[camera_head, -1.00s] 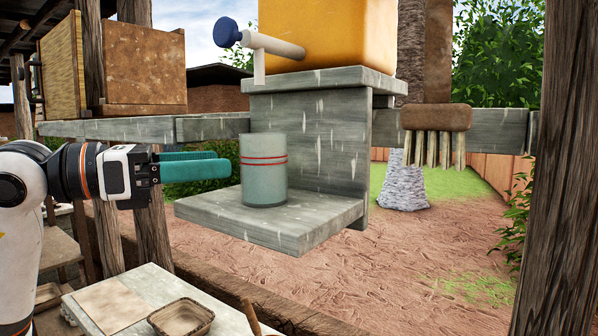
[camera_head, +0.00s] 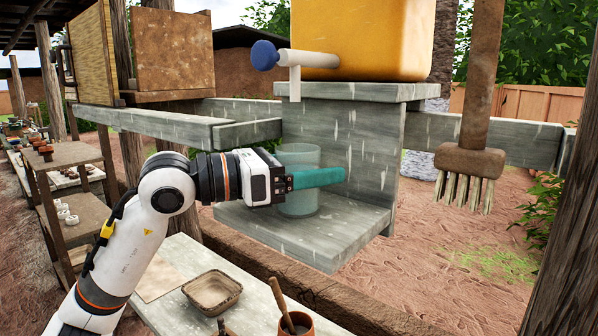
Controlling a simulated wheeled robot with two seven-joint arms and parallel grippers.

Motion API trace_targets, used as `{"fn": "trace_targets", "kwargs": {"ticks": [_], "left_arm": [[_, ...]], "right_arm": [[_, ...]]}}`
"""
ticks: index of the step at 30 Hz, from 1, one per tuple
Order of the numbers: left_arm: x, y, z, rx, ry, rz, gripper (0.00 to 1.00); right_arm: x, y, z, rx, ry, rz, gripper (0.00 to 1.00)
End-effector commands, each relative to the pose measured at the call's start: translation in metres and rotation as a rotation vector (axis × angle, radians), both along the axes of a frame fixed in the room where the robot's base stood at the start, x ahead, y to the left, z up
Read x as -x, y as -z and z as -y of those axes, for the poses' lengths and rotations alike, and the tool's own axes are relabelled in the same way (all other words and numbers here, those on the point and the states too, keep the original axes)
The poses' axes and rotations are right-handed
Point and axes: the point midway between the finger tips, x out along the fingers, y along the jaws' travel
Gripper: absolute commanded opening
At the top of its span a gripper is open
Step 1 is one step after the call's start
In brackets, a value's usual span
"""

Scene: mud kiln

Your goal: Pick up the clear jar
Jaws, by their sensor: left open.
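The clear jar (camera_head: 299,207) stands upright on the lower grey wooden shelf (camera_head: 345,222), under the spout of the yellow tank. My left gripper (camera_head: 338,176) reaches in from the left at the height of the jar's middle. Its teal finger crosses in front of the jar and hides the middle band of it. The jaws are open. Only one finger shows clearly, so I cannot tell whether the other is behind the jar. My right gripper is not in view.
The yellow tank (camera_head: 365,38) with its blue-capped spout (camera_head: 300,60) sits above. A brush (camera_head: 470,162) hangs to the right. Below are a bench (camera_head: 180,258) with a square bowl (camera_head: 212,290) and a pot (camera_head: 295,325) holding a stick. A wooden post (camera_head: 565,220) stands at right.

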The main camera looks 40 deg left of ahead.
Motion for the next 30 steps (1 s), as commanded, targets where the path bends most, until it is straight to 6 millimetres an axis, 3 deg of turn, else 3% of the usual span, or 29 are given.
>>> {"fn": "trace_targets", "kwargs": {"ticks": [6,14,17,30], "left_arm": [[0.000,0.001,0.000,-0.001,0.000,0.001,0.74],[0.000,0.001,0.000,0.000,-0.001,0.000,0.32],[0.000,0.001,0.000,0.000,-0.001,0.000,0.24],[-0.001,-0.011,-0.005,-0.001,0.000,0.001,0.24]], "right_arm": [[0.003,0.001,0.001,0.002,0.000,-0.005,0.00],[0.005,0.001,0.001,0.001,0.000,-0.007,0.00],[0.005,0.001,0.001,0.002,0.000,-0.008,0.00],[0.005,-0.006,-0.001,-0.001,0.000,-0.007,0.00]]}}
